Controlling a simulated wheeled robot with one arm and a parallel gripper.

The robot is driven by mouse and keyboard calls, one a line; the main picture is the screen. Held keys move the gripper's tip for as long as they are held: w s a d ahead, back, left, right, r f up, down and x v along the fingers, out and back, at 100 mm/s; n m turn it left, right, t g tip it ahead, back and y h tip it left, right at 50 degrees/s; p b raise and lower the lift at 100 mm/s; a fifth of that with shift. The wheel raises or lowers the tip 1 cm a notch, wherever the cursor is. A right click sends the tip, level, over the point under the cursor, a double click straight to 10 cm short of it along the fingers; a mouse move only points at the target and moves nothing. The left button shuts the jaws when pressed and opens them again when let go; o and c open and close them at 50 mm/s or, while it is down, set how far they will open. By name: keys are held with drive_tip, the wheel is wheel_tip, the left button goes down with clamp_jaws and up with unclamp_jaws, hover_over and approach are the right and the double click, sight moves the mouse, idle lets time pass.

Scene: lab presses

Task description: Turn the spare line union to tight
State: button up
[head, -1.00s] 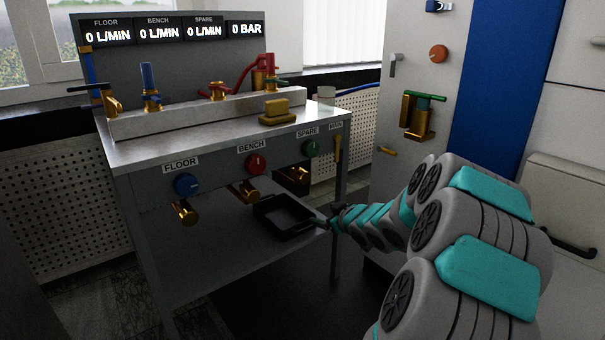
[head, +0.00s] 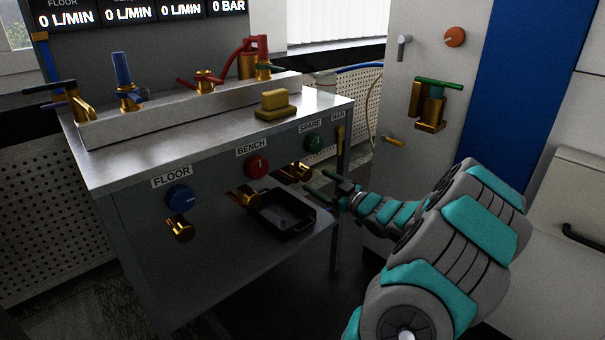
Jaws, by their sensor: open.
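The jaws look empty. The union's far side and its tightness cannot be seen.
The brass bench union (head: 243,197) and floor union (head: 180,229) stick out further left. A black tray (head: 289,224) sits on the lower shelf below my gripper. A cabinet with valves stands right.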

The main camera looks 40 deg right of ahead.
sight(308, 176)
drive_tip(key=shift+w+a, duration=0.15)
drive_tip(key=shift+w, duration=1.4)
drive_tip(key=shift+w+a, duration=0.1)
drive_tip(key=shift+w, duration=1.4)
drive_tip(key=shift+c, duration=0.2)
